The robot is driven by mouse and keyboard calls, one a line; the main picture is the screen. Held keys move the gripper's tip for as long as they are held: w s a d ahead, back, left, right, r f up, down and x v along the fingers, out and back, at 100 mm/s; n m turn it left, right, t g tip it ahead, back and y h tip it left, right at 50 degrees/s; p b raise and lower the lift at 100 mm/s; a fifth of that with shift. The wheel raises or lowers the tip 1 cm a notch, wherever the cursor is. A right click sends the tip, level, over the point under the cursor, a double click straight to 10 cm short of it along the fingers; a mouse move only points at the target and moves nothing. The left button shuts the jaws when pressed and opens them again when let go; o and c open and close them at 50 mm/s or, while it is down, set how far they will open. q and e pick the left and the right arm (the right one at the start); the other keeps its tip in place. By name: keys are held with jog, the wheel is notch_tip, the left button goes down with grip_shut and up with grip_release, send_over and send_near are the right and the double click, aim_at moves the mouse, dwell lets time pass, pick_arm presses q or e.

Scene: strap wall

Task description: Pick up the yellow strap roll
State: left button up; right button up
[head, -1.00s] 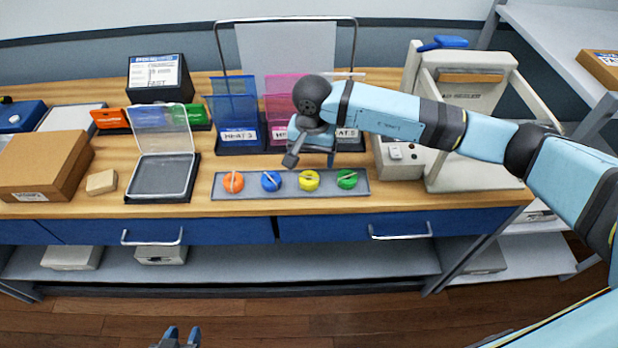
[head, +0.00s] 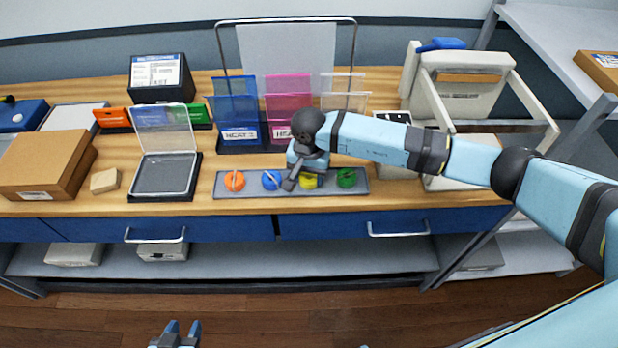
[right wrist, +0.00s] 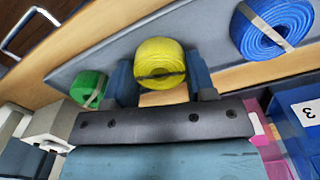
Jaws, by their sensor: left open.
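The yellow strap roll (head: 309,181) lies in the grey tray (head: 228,192) on the workbench, between the blue roll (head: 270,180) and the green roll (head: 347,178). My right gripper (head: 297,180) is over it and partly hides it in the head view. In the right wrist view the yellow roll (right wrist: 160,60) sits between the two open fingers of my right gripper (right wrist: 161,82), one on each side. I cannot tell whether they touch it. My left gripper (head: 181,335) is open and empty at the bottom of the head view, away from the bench.
An orange roll (head: 234,181) lies at the tray's left end. Behind the tray stand blue and pink bins (head: 288,107). A clear-lidded box (head: 164,174) is to the left, with cardboard boxes (head: 42,165) further left. A white machine (head: 462,85) stands at the right.

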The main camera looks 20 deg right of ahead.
jog(key=c, duration=0.4)
jog(key=shift+r, duration=0.1)
